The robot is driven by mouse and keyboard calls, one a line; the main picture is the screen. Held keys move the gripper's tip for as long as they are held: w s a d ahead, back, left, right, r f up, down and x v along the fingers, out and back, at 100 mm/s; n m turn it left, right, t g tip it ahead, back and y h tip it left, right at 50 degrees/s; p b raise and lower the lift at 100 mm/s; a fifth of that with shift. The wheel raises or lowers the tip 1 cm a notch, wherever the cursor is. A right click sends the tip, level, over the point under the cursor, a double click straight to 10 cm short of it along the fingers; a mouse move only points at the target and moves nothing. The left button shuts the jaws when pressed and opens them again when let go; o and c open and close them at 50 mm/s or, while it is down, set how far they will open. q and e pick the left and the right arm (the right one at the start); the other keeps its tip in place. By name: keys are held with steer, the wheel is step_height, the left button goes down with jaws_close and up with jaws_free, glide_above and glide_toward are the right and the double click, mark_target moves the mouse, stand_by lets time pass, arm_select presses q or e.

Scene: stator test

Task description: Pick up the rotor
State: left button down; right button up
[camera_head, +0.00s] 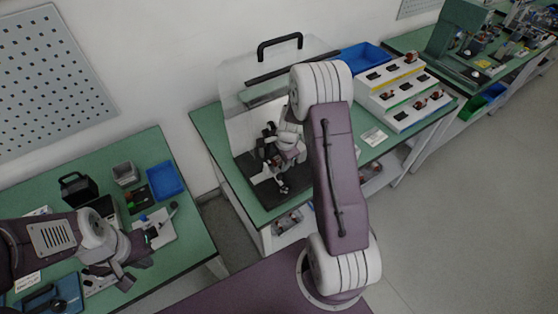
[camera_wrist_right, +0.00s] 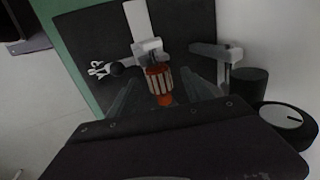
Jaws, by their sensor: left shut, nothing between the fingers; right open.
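The rotor (camera_wrist_right: 160,84), an orange-red and silver striped cylinder, sits at a white and grey fixture (camera_wrist_right: 148,45) on a black base plate in the right wrist view. My right gripper (camera_wrist_right: 164,92) is open, with one finger on each side of the rotor. I cannot tell whether the fingers touch it. In the head view my right gripper (camera_head: 279,155) is inside the clear-covered test station, and the rotor there is too small and hidden to make out. My left gripper (camera_head: 112,274) is shut and empty above the left bench.
The clear cover (camera_head: 237,90) with a black handle stands around the station. A white tiered rack (camera_head: 404,92) with small parts and a blue bin (camera_head: 362,57) stand to its right.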

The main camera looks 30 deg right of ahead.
mark_target(278, 156)
jaws_close()
steer(key=shift+r, duration=0.1)
steer(key=shift+r, duration=0.5)
step_height(278, 156, up, 2)
steer(key=shift+r, duration=0.1)
steer(key=s+b, duration=0.1)
steer(key=s, duration=0.2)
steer(key=s+b, duration=0.2)
steer(key=s, duration=0.2)
steer(key=s+d+b, duration=0.1)
steer(key=s, duration=0.2)
steer(key=shift+s+f, duration=0.2)
steer(key=shift+f, duration=0.05)
steer(key=s+b, duration=0.2)
steer(key=s, duration=0.5)
steer(key=shift+s+d+r, duration=0.2)
steer(key=shift+s+r, duration=0.1)
steer(key=shift+r, duration=0.05)
